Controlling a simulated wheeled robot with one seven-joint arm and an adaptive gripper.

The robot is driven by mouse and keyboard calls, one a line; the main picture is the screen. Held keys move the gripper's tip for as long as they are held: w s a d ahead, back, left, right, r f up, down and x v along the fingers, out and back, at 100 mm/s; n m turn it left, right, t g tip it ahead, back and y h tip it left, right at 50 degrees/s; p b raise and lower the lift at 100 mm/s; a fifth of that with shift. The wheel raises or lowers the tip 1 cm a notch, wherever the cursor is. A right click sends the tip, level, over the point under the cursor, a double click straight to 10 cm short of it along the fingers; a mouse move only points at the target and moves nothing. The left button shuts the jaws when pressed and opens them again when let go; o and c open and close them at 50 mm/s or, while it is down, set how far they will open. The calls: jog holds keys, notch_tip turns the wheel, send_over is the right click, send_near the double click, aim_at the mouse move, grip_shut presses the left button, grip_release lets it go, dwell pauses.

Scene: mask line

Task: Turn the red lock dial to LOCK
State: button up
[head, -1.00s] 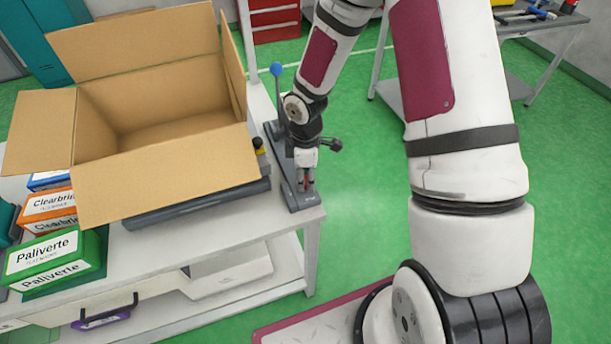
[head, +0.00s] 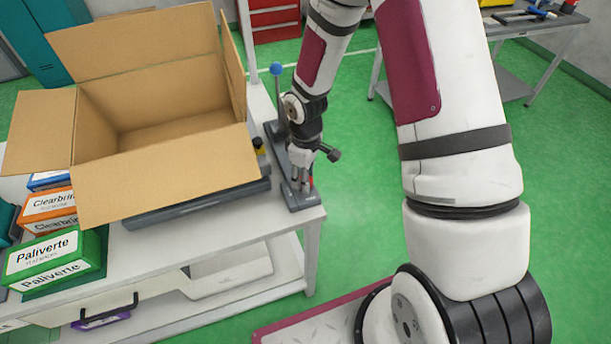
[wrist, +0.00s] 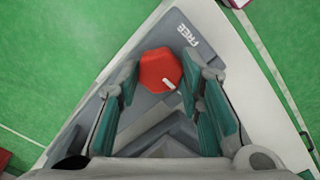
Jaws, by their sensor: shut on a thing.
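The red lock dial (wrist: 160,70) sits on a grey base plate (wrist: 185,20); in the head view only a sliver of red (head: 311,182) shows by the fingers. A short white mark is at the dial's lower right edge. The word FREE (wrist: 187,36) is printed on the plate at the dial's upper right, and the mark points away from it. No LOCK label is visible. My gripper (wrist: 160,82) is shut on the dial, one green-padded finger on each side. In the head view my gripper (head: 302,178) reaches down to the plate's near end.
A lever with a blue knob (head: 276,69) stands at the far end of the base. A large open cardboard box (head: 165,185) is to the left on the white table (head: 225,225). Boxes labelled Paliverte (head: 50,255) and Clearbrite (head: 48,204) stand at the left.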

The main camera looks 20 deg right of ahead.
jog(key=o, duration=1.2)
jog(key=shift+c, duration=0.2)
notch_tip(320, 180, up, 12)
jog(key=s+r+m+t, duration=0.1)
jog(key=s+r+m, duration=0.15)
jog(key=r, duration=0.35)
jog(key=s+d+r+m+t+h, duration=0.1)
jog(key=s+r, duration=0.2)
jog(key=r, duration=0.3)
jog(key=s+r+m+t, duration=0.1)
jog(key=s+r, duration=0.2)
jog(key=r, duration=0.3)
jog(key=s+r+m+t, duration=0.1)
jog(key=s+r+m, duration=0.1)
jog(key=s, duration=0.4)
jog(key=s+r+m+t+y, duration=0.1)
jog(key=s+r+m, duration=0.1)
jog(key=s+r, duration=0.2)
jog(key=shift+s+a+r, duration=0.25)
jog(key=shift+s+a, duration=0.05)
jog(key=shift+s, duration=0.9)
